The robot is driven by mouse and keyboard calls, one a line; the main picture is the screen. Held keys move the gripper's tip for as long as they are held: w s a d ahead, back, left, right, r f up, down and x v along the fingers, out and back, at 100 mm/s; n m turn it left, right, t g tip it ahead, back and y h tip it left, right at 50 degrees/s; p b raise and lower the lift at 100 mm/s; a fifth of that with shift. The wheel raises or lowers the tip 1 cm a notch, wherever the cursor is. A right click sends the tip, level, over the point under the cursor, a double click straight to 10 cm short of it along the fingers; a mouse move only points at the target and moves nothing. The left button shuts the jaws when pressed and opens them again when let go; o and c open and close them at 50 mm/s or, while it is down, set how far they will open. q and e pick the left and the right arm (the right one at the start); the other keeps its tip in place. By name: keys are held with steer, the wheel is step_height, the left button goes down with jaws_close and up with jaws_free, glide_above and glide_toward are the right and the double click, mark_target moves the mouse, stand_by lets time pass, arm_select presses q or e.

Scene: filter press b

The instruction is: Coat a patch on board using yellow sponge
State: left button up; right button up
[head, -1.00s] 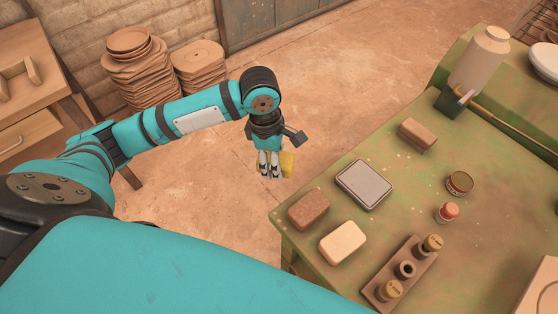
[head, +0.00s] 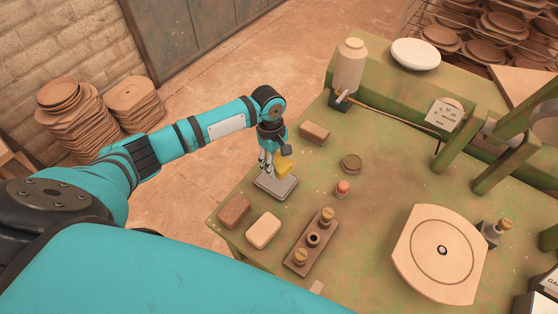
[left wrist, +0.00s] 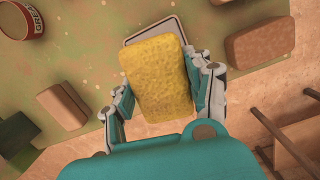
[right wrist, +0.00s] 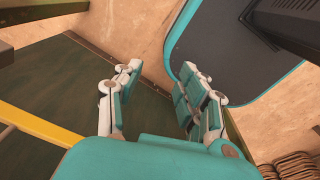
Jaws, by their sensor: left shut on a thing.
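The yellow sponge (head: 284,169) is held in my left gripper (head: 268,165). In the left wrist view, the sponge (left wrist: 160,78) fills the space between the fingers of the left gripper (left wrist: 160,85). It is above or at the grey rectangular tray (head: 287,192); I cannot tell if they touch. The tray's rim (left wrist: 150,30) shows behind the sponge. A pale board (head: 420,265) with a ring and a dark centre lies on the green table to the right. My right gripper (right wrist: 160,72) is open and empty in the right wrist view.
Brown blocks (head: 235,211) and a cream block (head: 264,231) lie near the tray. Green posts (head: 500,165) rise at right.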

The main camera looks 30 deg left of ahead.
mark_target(276, 181)
arm_select(q)
steer(key=shift+a+f+b, duration=0.3)
steer(key=shift+f+b, duration=0.6)
step_height(276, 181, down, 4)
steer(key=b, duration=0.5)
steer(key=shift+d+f, duration=0.1)
steer(key=shift+f, duration=0.05)
steer(key=shift+b, duration=0.3)
arm_select(e)
step_height(276, 181, down, 7)
steer(key=w, duration=0.1)
steer(key=shift+a+f, duration=0.2)
steer(key=shift+a, duration=0.25)
steer(key=shift+a, duration=0.1)
steer(key=shift+w+a, duration=0.1)
steer(key=shift+a, duration=0.45)
arm_select(q)
steer(key=shift+f, duration=0.45)
arm_select(e)
steer(key=shift+w+d, duration=0.1)
steer(key=shift+d, duration=0.35)
steer(key=shift+a+r, duration=0.2)
steer(key=shift+r, duration=0.05)
arm_select(q)
steer(key=shift+s+f+p, duration=0.15)
steer(key=shift+f+p, duration=0.05)
steer(key=shift+p, duration=0.4)
arm_select(e)
steer(key=shift+d+r, duration=0.2)
steer(key=shift+r, duration=0.15)
